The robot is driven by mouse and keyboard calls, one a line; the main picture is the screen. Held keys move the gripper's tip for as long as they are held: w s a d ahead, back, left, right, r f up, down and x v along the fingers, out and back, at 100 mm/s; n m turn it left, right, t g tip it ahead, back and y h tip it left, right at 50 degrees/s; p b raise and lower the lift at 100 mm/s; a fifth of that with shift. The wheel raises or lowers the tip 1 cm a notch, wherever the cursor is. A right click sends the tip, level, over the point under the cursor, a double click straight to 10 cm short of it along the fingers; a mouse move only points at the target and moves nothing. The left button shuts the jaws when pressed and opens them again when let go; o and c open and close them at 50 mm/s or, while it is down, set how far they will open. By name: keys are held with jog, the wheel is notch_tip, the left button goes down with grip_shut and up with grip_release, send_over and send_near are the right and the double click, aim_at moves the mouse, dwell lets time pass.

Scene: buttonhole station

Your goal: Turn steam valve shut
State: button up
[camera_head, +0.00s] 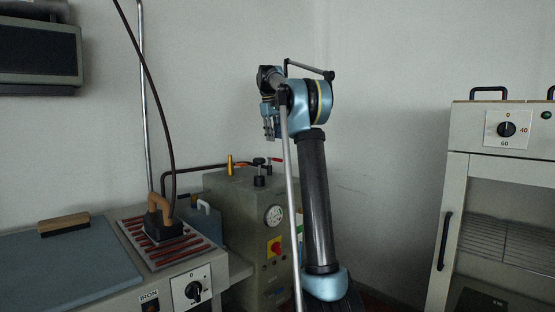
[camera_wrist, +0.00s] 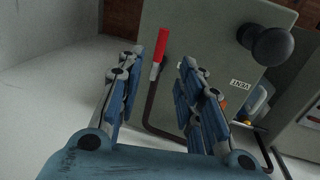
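A grey-green boiler box (camera_head: 238,215) stands against the wall, with valve fittings on its top. A red-handled lever (camera_wrist: 160,47) shows in the wrist view, between and beyond my fingers, near a dark bent pipe (camera_wrist: 151,105). I cannot tell for certain which fitting is the steam valve. A yellow handle (camera_head: 230,165) stands upright at the left of the top. A black knob (camera_head: 259,181) is on top, and a round black knob (camera_wrist: 272,46) shows in the wrist view. My gripper (camera_head: 268,135) hangs above the box, fingers apart and empty; no contact with the lever is visible.
A gauge (camera_head: 274,215) and a red-yellow switch (camera_head: 274,246) are on the box's front. An iron (camera_head: 160,222) rests on a ribbed stand at left, its cord hanging from above. A cabinet (camera_head: 480,148) stands at right. The wall is close behind.

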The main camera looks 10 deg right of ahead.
jog(key=f, duration=0.3)
jog(key=d+f, duration=0.1)
jog(key=f, duration=0.3)
jog(key=w+f, duration=0.1)
jog(key=f, duration=0.2)
jog(key=shift+w+d+f, duration=0.1)
jog(key=shift+d+f, duration=0.1)
jog(key=shift+d, duration=0.1)
jog(key=shift+c, duration=0.3)
grip_shut()
